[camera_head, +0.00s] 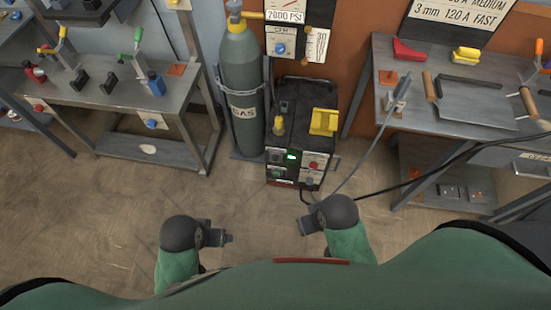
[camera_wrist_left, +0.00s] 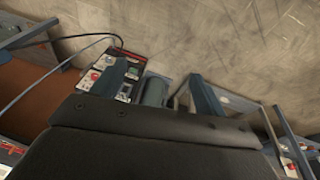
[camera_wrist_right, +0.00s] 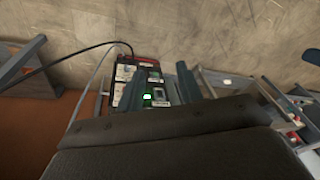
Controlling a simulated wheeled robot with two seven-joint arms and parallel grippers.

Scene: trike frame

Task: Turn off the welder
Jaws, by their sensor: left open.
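The welder (camera_head: 288,130) is a dark box on the floor beside the gas cylinder (camera_head: 242,85). Its front panel has a lit green light (camera_head: 291,155) and a red knob (camera_head: 314,165). A yellow part (camera_head: 323,121) is on top. My left gripper (camera_head: 226,238) is open and empty, in front of the welder and apart from it. My right gripper (camera_head: 306,227) is also apart from the welder and empty, with a narrower gap between its fingers. The right wrist view shows the green light (camera_wrist_right: 147,97) between the fingers; the left wrist view shows the red knob (camera_wrist_left: 95,76).
A workbench (camera_head: 110,92) with clamps stands at the left. Another table (camera_head: 445,115) with tools stands at the right. A dark cable (camera_head: 400,183) runs from the welder's front toward the right. The floor (camera_head: 120,200) before the welder is mostly clear.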

